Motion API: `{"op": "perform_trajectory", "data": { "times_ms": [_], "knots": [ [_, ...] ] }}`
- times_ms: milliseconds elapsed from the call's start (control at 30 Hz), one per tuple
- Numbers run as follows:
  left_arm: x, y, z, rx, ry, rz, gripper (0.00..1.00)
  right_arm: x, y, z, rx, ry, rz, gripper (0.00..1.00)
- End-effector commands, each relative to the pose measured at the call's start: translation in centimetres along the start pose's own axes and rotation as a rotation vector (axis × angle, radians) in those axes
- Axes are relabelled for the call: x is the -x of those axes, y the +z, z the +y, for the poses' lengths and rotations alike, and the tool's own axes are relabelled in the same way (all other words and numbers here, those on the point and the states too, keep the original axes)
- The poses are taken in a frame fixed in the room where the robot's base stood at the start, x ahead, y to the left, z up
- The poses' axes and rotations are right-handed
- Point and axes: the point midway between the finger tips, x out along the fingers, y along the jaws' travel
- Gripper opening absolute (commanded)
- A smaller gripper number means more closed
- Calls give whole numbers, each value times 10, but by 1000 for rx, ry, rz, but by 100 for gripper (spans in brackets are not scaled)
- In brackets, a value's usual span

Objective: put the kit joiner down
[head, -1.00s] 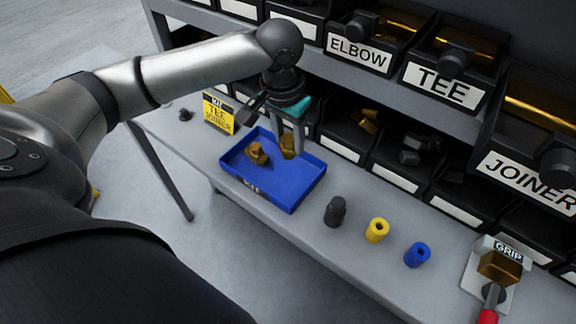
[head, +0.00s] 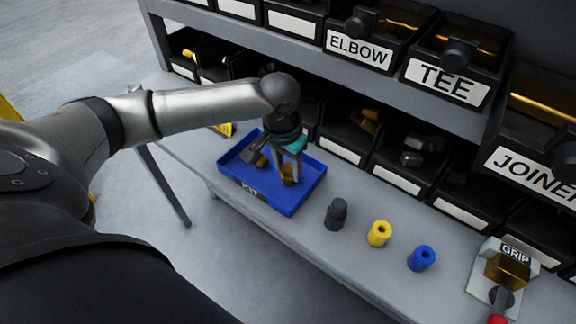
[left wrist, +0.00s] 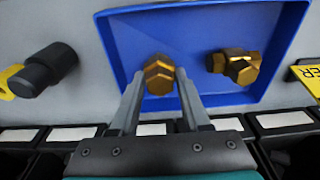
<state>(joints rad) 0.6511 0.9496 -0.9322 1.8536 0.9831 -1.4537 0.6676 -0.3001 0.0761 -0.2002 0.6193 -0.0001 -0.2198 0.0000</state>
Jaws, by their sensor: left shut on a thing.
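My left gripper (head: 288,172) is shut on the kit joiner (head: 289,177), a small brass hex fitting, over the blue kit tray (head: 307,190). In the left wrist view the joiner (left wrist: 159,76) sits between the fingertips, with the tray floor behind it. I cannot tell whether it touches the floor. A brass tee fitting (left wrist: 236,66) lies in the tray beside the joiner, apart from it; in the head view it is partly hidden by my gripper. My right gripper is not in view.
A black fitting (head: 336,213), a yellow cylinder (head: 379,233) and a blue cylinder (head: 421,258) stand on the bench right of the tray. A GRIP-labelled plate (head: 481,283) holds a brass block. Labelled bins line the shelf behind. A yellow card (head: 224,129) is mostly hidden by my arm.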

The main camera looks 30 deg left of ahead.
Motion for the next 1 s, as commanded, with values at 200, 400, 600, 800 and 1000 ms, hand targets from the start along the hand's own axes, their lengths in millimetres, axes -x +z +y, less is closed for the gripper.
{"op": "perform_trajectory", "data": {
  "times_ms": [200,400,600,800,1000],
  "knots": [
    [-2,0,0,0,0,0,63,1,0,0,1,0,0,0],
    [-2,0,0,0,0,0,77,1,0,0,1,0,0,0],
    [-1,0,0,0,0,1,77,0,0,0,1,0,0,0],
    [25,-1,0,0,1,3,77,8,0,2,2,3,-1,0],
    [70,-1,0,0,1,3,77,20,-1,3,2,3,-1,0]
  ]
}}
